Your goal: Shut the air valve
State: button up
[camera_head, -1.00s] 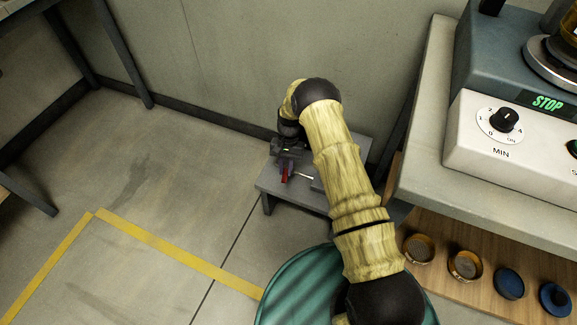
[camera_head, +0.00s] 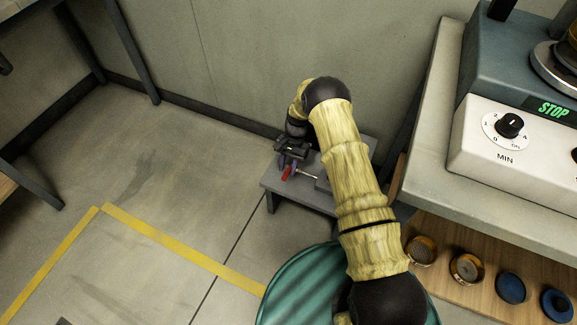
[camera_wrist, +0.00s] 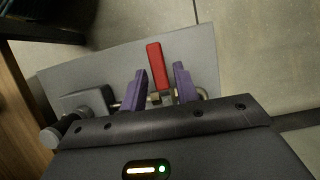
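The air valve shows as a red lever handle (camera_head: 287,173) on a thin metal pipe (camera_head: 308,174) above a low grey stand. In the wrist view the red handle (camera_wrist: 158,66) points away from the gripper body, with a metal fitting at its near end. My gripper (camera_head: 288,163) is over the valve. Its two purple fingers, seen in the wrist view (camera_wrist: 160,82), are open, one on each side of the handle's near part. The valve body is partly hidden by the gripper.
The low grey stand (camera_head: 280,189) stands by the wall. A grey box with a knob (camera_wrist: 88,101) sits on it at the left of the wrist view. A counter (camera_head: 425,150) with a machine is on the right, above a shelf of round filters. Open floor lies left.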

jog(key=shift+o, duration=0.5)
jog(key=p+v, duration=0.2)
jog(key=v, duration=1)
jog(key=shift+p, duration=0.35)
